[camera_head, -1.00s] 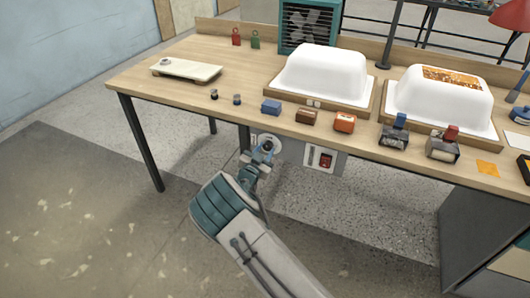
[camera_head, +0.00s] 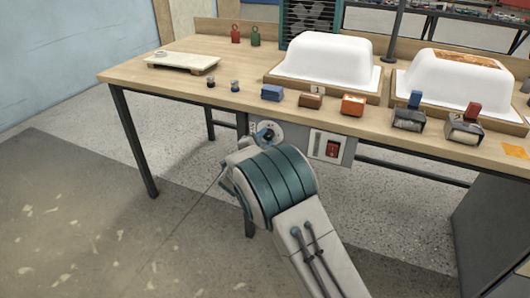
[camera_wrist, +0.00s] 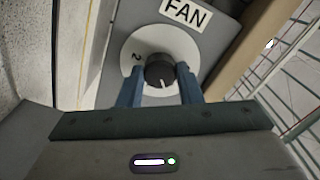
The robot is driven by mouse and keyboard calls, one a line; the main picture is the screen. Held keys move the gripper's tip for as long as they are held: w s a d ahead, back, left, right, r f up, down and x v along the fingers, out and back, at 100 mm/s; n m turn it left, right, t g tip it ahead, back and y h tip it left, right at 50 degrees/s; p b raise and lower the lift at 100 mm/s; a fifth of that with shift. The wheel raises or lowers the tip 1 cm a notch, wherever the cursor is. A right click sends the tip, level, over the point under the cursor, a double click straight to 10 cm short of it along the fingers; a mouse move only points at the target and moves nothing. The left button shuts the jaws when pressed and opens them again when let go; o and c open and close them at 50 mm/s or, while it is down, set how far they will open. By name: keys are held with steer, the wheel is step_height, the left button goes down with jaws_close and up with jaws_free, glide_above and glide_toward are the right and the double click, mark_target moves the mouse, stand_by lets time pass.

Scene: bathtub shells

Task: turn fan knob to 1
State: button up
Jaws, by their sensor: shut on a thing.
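The fan knob (camera_wrist: 160,71) is a round black knob with a white pointer line on a white dial (camera_wrist: 140,46). A "FAN" label sits above it in the wrist view, and a "2" shows on the dial to the left. The pointer line faces down toward my gripper in the wrist view. My gripper (camera_wrist: 160,88) has its two blue fingers on either side of the knob, shut on it. In the head view, the dial (camera_head: 272,131) is on the panel under the table's front edge, partly hidden by my gripper (camera_head: 262,138) and wrist.
Above is the wooden table (camera_head: 160,90) with white tub shells (camera_head: 322,60) and several small blocks. The floor at left is clear.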

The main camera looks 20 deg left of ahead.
steer(key=m+b, duration=0.1)
steer(key=b, duration=0.1)
steer(key=m+b, duration=0.2)
steer(key=b, duration=0.1)
steer(key=m+b, duration=0.2)
steer(key=shift+f+b, duration=0.3)
steer(key=shift+b, duration=0.1)
steer(key=m+b, duration=0.2)
steer(key=b, duration=0.1)
steer(key=shift+r+m, duration=0.25)
steer(key=shift+m, duration=0.15)
steer(key=shift+r+b, duration=0.1)
steer(key=shift+b, duration=0.2)
steer(key=o, duration=1)
steer(key=s+p, duration=0.1)
steer(key=s, duration=0.3)
steer(key=s+p, duration=0.1)
steer(key=s, duration=0.4)
steer(key=s+a+p, duration=0.1)
steer(key=s, duration=0.3)
steer(key=shift+s, duration=0.4)
